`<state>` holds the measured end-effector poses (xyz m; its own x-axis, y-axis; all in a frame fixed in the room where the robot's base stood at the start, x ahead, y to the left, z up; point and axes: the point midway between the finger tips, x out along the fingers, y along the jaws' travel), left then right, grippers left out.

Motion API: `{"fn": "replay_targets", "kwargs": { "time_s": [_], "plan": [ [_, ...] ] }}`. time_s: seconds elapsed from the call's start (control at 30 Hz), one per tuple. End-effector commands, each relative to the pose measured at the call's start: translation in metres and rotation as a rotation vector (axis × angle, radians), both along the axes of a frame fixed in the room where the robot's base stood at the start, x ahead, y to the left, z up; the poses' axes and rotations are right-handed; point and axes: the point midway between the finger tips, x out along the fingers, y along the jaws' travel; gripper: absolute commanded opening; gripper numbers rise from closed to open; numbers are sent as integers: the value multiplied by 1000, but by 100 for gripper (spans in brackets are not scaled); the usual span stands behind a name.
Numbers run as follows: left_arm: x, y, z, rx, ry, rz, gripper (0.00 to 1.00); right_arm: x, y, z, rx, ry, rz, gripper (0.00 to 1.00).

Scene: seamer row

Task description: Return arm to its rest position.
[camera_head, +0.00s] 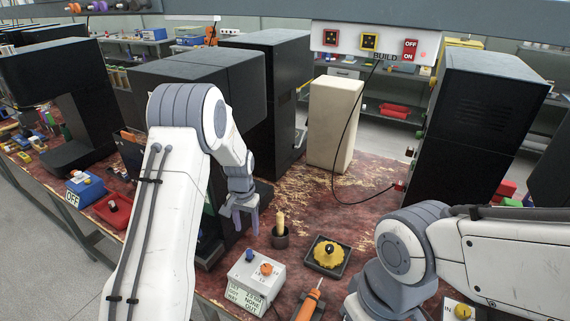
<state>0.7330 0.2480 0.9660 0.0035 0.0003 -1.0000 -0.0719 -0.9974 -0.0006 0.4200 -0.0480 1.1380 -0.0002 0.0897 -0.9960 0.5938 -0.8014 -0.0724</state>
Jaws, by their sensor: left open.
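My left arm (165,225) comes in from the lower left, rises to its elbow and bends down to the bench. My left gripper (240,222) is open and empty, with its fingers pointing down beside the black machine and to the left of a small dark cup (280,238) holding a yellow-handled piece. I cannot tell how high the fingers are above the bench. My right arm (480,250) comes in from the right, folded low at the front right. Its gripper is out of the picture.
A control box (256,280) with blue and orange knobs, a black tray (328,257) with a yellow part and an orange-handled tool (308,302) lie on the worn red bench. Tall black machines (477,125) and a cream block (335,122) stand behind. Bench around the cable is bare.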

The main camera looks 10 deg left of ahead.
Motion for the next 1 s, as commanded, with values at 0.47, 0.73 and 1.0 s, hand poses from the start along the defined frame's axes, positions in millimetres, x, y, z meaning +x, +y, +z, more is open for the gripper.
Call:
{"fn": "replay_targets", "kwargs": {
  "time_s": [0.47,0.73,1.0],
  "plan": [
    [-116,-163,127,-33,-29,-274,57,0,0,0,0,0,0,45],
    [-256,-207,170,-71,-29,-480,57,0,0,0,0,0,0,45],
    [-312,-201,173,-87,-22,-563,57,0,0,0,0,0,0,45]
  ]
}}
